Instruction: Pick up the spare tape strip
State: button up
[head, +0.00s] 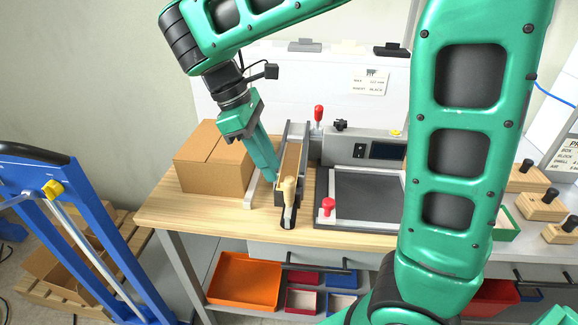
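My gripper (273,177) reaches down from the upper left. Its teal fingers point down and right, with the tips beside the left side of a narrow dark rail device (304,150) on the wooden bench. I cannot tell whether the fingers are open or shut, or whether anything is between them. A long tan-brown strip (291,160) shows within the rail device, just right of the fingertips. I cannot tell whether it is the spare tape strip. No other tape strip can be made out. A wooden handle (290,190) stands at the device's near end.
A closed cardboard box (213,158) sits on the bench (165,212) left of my gripper. A machine with a dark plate (360,195) and red knobs stands right of the rail device. An orange tray (243,279) is below. A blue frame (70,225) stands left.

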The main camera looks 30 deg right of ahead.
aim_at(279, 189)
jog(key=shift+d+x, duration=0.2)
jog(key=shift+x, duration=2.05)
grip_shut()
